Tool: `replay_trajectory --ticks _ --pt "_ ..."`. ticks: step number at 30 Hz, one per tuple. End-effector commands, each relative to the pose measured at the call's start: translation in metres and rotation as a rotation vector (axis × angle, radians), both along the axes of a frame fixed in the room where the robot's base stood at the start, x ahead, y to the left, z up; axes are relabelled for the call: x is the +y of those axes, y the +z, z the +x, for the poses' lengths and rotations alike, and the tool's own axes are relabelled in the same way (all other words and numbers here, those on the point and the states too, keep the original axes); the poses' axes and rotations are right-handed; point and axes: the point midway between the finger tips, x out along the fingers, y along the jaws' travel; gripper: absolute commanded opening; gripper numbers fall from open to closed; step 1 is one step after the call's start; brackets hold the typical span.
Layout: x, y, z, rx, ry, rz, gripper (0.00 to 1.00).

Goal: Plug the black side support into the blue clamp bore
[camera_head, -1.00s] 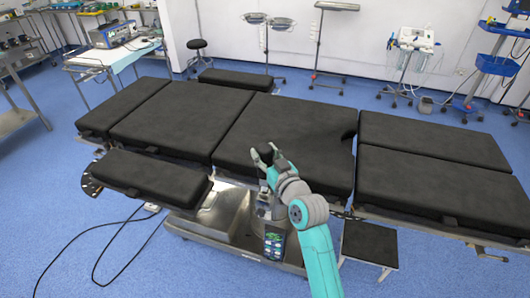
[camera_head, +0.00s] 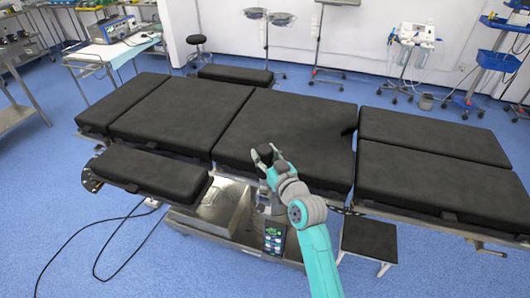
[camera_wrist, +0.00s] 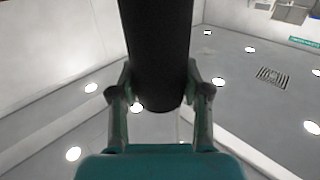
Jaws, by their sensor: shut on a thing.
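The black side support (camera_wrist: 157,50) is a thick dark cylinder in the wrist view. It runs from the top edge down between the fingers, and its rounded end lies close to the teal palm. My gripper (camera_wrist: 160,95) is shut on it, one finger on each side. In the head view my gripper (camera_head: 264,153) is at the near edge of the operating table's middle section; the support is only a small dark patch (camera_head: 265,156) between the fingers. I cannot make out the blue clamp or its bore in either view.
The black padded operating table (camera_head: 290,130) spans the head view. A separate pad (camera_head: 150,172) juts out at the near left, and a small black step (camera_head: 369,238) stands at the right of my arm. Black cables (camera_head: 100,240) lie on the blue floor.

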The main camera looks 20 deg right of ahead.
Motion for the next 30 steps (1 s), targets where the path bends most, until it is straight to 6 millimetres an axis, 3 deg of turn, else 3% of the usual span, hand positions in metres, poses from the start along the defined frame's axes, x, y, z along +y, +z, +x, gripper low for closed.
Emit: replay_trajectory --ticks 4,5,8,20,30 --pt "0.000 -0.005 0.000 0.004 0.000 -0.001 0.02" --pt "0.000 -0.004 0.000 0.003 0.000 0.000 0.54" --pt "0.000 -0.004 0.000 0.002 0.000 0.000 0.76" --pt "-0.001 -0.004 -0.005 0.002 0.000 0.000 0.76" --pt "-0.010 -0.005 -0.060 0.003 -0.001 0.001 0.76"
